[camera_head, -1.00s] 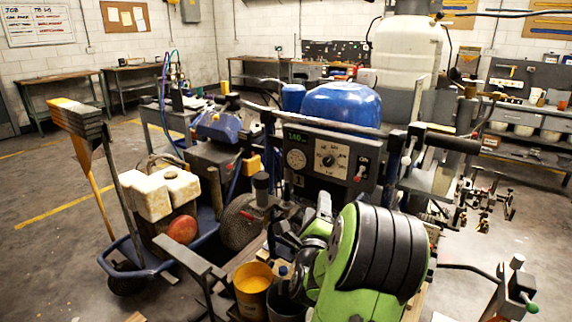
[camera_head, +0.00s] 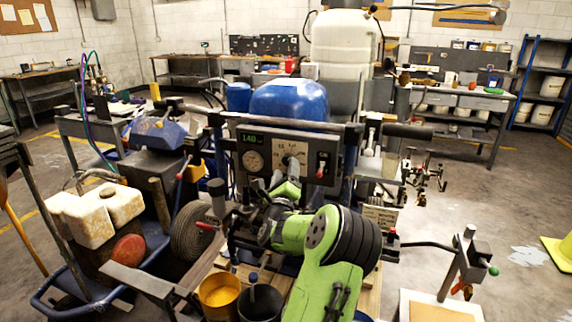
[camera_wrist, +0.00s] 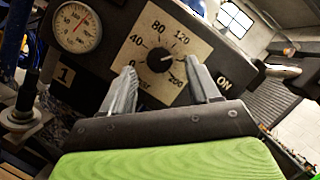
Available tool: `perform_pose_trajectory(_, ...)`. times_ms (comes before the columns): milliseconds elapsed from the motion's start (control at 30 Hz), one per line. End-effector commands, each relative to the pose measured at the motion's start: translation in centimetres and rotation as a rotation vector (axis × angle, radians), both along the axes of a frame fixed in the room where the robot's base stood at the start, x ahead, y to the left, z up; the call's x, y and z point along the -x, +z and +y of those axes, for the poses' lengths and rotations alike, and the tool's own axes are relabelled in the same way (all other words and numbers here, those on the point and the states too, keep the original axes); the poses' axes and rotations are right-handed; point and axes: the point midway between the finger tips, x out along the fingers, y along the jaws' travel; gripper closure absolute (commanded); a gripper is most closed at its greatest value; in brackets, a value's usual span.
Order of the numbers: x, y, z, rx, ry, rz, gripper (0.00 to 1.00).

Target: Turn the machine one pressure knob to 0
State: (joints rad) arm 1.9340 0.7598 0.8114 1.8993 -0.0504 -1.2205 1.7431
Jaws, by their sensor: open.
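The machine's control panel (camera_head: 309,180) faces me with a green lit display (camera_head: 252,138) that seems to read 140. The black pressure knob (camera_wrist: 160,60) sits on a cream dial plate (camera_wrist: 183,42) marked from 0 to 200. Its white pointer aims to the upper right, just past 120. My gripper (camera_wrist: 160,70) is open, one finger at each side of the knob's lower part. I cannot tell whether the fingers touch it. In the head view my gripper (camera_head: 286,172) reaches the panel and hides part of the dial.
A round gauge (camera_wrist: 77,27) is left of the dial, and an ON switch (camera_head: 321,168) is right of it. A handlebar (camera_head: 290,124) crosses above the panel. A yellow bucket (camera_head: 219,294) and a black bucket (camera_head: 260,303) stand below.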

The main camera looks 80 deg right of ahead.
Motion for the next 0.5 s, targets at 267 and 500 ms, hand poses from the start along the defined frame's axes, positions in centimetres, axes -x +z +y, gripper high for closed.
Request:
perform_pose_trajectory(267,-0.5,0.7,-3.0,-0.001,0.001,0.0,0.39)
perform_pose_trajectory(500,-0.5,0.8,-3.0,-0.001,0.0,0.001,0.41)
